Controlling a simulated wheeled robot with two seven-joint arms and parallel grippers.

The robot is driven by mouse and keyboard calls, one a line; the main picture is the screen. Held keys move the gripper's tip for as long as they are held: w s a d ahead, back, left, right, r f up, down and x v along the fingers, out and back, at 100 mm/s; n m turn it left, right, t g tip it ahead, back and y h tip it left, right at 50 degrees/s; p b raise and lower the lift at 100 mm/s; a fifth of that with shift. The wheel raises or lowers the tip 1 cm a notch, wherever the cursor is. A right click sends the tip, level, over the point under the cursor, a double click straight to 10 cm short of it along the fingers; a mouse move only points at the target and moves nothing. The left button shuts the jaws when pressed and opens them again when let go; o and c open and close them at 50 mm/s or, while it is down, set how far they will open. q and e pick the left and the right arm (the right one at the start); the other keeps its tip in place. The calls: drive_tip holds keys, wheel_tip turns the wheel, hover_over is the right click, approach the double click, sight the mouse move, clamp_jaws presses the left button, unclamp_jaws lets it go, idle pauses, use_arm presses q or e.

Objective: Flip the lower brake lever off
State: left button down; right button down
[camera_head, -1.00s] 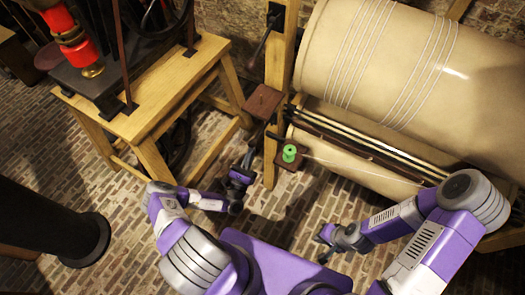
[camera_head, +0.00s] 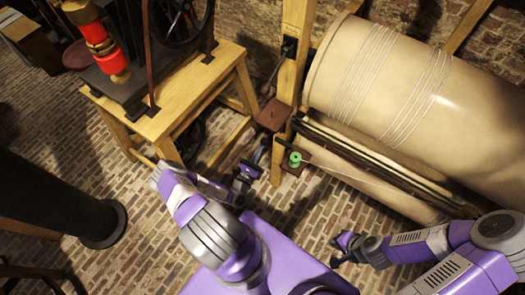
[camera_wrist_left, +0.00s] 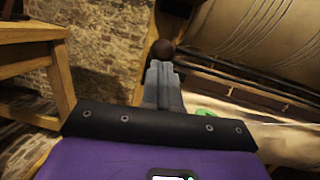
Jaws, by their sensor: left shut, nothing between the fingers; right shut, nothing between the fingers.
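The lower brake lever (camera_head: 279,136) is a short dark bar at the wooden post, below the upper brown block. Its round dark-brown knob (camera_wrist_left: 163,48) shows in the left wrist view just beyond the fingertips. Whether they touch it I cannot tell. My left gripper (camera_head: 262,152) is shut and empty, low beside the post, to the lower left of the lever. Its closed grey fingers (camera_wrist_left: 162,68) point at the knob in the left wrist view. My right gripper (camera_head: 337,258) is shut and empty, low over the brick floor, away from the lever.
The wooden post (camera_head: 292,75) carries an upper dark lever (camera_head: 273,78) and a brown block (camera_head: 273,114). A green spool (camera_head: 295,159) sits right of the post, with a thread running right. A large beige drum (camera_head: 400,80) fills the right. A wooden table (camera_head: 180,97) stands left.

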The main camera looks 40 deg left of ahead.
use_arm(q)
drive_tip(key=shift+r, duration=0.4)
drive_tip(key=f+b+v, duration=0.2)
drive_tip(key=b+v, duration=0.1)
drive_tip(key=v, duration=1)
drive_tip(key=shift+w, duration=0.15)
idle(0.3)
